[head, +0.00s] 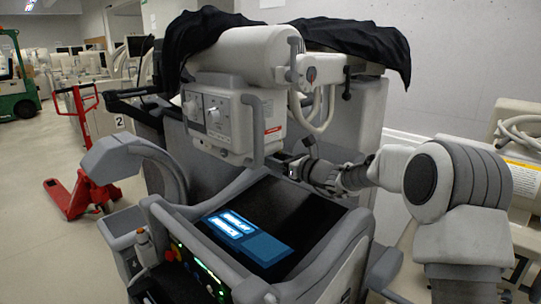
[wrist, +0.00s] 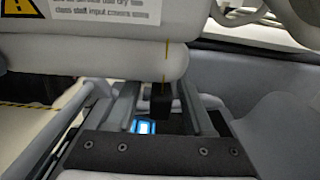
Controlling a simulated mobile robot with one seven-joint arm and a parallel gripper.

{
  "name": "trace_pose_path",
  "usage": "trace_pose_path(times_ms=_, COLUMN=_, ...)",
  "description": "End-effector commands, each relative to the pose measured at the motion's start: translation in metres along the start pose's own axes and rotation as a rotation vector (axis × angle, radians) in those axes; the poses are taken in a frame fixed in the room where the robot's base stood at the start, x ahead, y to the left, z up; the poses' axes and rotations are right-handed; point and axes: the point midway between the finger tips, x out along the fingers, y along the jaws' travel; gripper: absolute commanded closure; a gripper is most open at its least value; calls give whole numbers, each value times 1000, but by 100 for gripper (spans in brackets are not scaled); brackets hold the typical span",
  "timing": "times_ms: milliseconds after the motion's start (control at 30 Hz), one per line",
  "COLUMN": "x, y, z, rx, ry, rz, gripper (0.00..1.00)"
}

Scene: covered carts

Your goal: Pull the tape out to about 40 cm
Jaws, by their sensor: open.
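A thin yellow strip (wrist: 166,62), which looks like the tape, runs down a pale rounded housing in the wrist view. A dark block (wrist: 160,100) shows below it, between my fingers; I cannot tell whether it is the tape's end. My gripper (wrist: 156,100) is open, its fingers on either side of the block with gaps visible. In the head view my gripper (head: 300,166) is beside the lower right of the pale machine head (head: 224,122) with knobs. The tape cannot be made out there.
A console with a lit blue screen (head: 245,236) lies below the machine head. A black cover (head: 215,35) drapes over the top. Grey cables (head: 322,110) hang near my arm. A red pallet jack (head: 75,185) stands at left on open floor.

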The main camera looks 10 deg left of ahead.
Motion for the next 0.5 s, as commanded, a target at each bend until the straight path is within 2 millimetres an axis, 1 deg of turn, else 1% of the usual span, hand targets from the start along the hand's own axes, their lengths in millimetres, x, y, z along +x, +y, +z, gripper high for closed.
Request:
trace_pose_path(times_ms=233, x=1, y=0, z=0, rx=0, ry=0, rz=-1, gripper=48)
trace_pose_path(times_ms=267, x=1, y=0, z=0, rx=0, ry=0, rz=-1, gripper=49)
trace_pose_path(times_ms=400, x=1, y=0, z=0, rx=0, ry=0, rz=0, gripper=74)
trace_pose_path(times_ms=467, x=1, y=0, z=0, rx=0, ry=0, rz=0, gripper=85)
trace_pose_path(times_ms=500, x=1, y=0, z=0, rx=0, ry=0, rz=0, gripper=92)
